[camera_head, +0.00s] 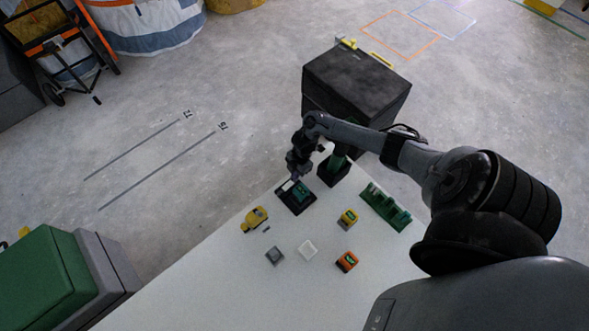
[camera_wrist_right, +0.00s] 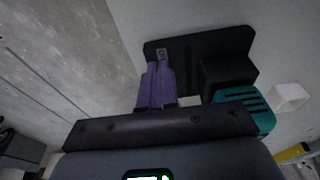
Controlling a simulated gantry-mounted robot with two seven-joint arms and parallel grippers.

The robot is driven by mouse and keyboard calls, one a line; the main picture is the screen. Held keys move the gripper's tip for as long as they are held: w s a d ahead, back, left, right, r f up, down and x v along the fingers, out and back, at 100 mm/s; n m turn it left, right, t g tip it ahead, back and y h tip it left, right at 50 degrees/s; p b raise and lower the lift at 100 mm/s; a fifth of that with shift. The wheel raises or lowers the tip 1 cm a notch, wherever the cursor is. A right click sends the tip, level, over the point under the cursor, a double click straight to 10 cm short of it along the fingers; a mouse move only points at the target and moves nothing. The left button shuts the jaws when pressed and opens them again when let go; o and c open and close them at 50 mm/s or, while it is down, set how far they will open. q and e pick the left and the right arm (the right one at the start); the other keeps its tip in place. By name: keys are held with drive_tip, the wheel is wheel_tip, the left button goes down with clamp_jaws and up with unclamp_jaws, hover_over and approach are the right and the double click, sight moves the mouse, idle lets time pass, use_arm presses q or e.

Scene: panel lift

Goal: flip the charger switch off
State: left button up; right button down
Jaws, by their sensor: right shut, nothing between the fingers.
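The charger (camera_head: 303,204) is a black base near the far edge of the white table, with a teal block on it. In the right wrist view the charger's black plate (camera_wrist_right: 205,42) shows a small pale marking (camera_wrist_right: 162,53) near one end, close to my fingertips. The teal block (camera_wrist_right: 262,118) is partly hidden there by my gripper body. My right gripper (camera_head: 295,178) is at the charger's far left side. Its purple fingers (camera_wrist_right: 159,66) are together and empty; I cannot tell if they touch the charger. I cannot make out the switch's position. My left gripper is not in view.
A green post on a black base (camera_head: 333,172) stands close right of the charger, with a green rack (camera_head: 386,207) beyond. A yellow tool (camera_head: 255,218), yellow block (camera_head: 348,218), orange block (camera_head: 347,262), grey square (camera_head: 275,256) and white square (camera_head: 308,250) lie nearer. The table's front left is clear.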

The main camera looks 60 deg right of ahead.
drive_tip(key=shift+a+f, duration=0.3)
drive_tip(key=shift+a, duration=0.65)
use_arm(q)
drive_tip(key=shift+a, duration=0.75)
use_arm(e)
drive_tip(key=shift+w+r, duration=0.1)
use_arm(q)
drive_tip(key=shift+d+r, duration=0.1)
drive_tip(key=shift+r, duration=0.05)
use_arm(e)
drive_tip(key=shift+a, duration=0.2)
